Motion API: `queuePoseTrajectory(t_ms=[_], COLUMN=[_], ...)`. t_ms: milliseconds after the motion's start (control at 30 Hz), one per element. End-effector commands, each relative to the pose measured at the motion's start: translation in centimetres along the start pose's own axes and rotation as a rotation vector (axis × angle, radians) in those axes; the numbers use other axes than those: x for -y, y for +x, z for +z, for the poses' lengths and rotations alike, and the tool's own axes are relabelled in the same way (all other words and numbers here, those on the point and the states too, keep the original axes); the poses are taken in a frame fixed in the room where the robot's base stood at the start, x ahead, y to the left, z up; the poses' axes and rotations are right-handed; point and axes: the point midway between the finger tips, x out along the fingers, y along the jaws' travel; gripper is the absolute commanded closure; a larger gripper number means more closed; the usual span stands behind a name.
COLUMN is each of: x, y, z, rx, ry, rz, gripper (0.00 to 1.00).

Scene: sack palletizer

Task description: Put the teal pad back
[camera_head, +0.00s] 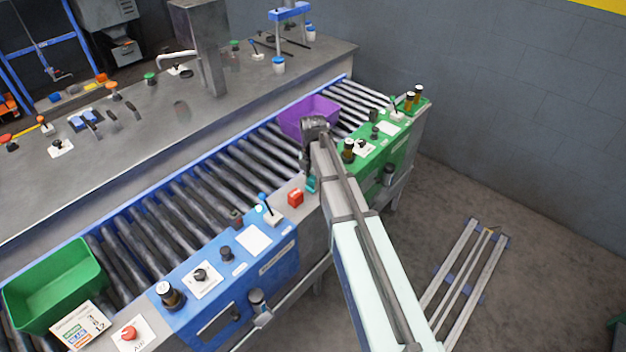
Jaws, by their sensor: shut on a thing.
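The teal pad (311,185) shows as a small teal patch below the end of my arm, at the grey strip between the blue and green panels. My gripper (308,174) points down there and is shut on the teal pad. Most of the pad and the fingertips are hidden by my arm. I cannot tell whether the pad touches the surface under it.
A roller conveyor (190,193) runs behind the panels, with a purple bin (308,113) and a green bin (52,287) on it. The blue panel (268,268) and green panel (408,126) carry knobs, levers and dark bottles. A white label (253,240) lies left of the red block.

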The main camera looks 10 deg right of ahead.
Motion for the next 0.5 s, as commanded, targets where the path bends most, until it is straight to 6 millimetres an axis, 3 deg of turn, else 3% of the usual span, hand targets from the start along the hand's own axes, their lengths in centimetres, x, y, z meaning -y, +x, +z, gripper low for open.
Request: queuePoseTrajectory(t_ms=[367, 400, 433, 500], x=[0.0, 0.0, 0.0, 0.0], y=[0.45, 0.39, 0.37, 0.37], z=[0.0, 0.0, 0.0, 0.0], rx=[0.0, 0.0, 0.0, 0.0], ry=[0.0, 0.0, 0.0, 0.0], rz=[0.0, 0.0, 0.0, 0.0], gripper=[1.0, 0.55, 0.45, 0.41])
